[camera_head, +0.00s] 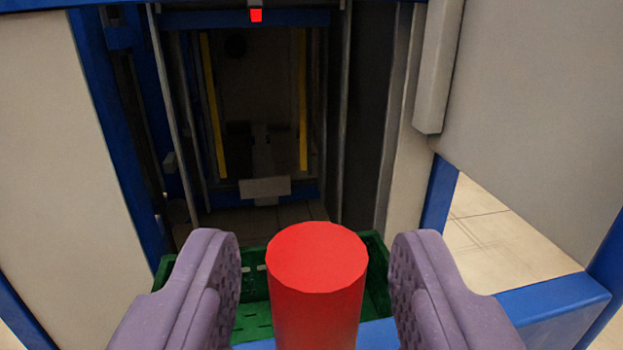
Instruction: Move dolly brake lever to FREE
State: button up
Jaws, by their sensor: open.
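A red cylinder (317,275) stands upright at the bottom middle, with its flat round top showing. It may be the end of the dolly brake lever, but no FREE marking or lever base shows. My gripper (317,262) is open, with one purple padded finger on each side of the red cylinder. A gap shows between the cylinder and each finger. The lower part of the cylinder is cut off by the picture's edge.
A green crate (254,322) lies behind and below the cylinder. Beyond is a dark bay with blue frame posts, yellow strips (303,100) and a red light (256,15) at the top. Grey panels (540,120) stand on both sides. A blue beam (555,308) runs at the lower right.

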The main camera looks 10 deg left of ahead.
jog(key=shift+w+a, duration=0.15)
jog(key=shift+w, duration=1.25)
jog(key=shift+c, duration=0.5)
grip_shut()
jog(key=shift+a+b, duration=0.1)
jog(key=shift+b, duration=0.35)
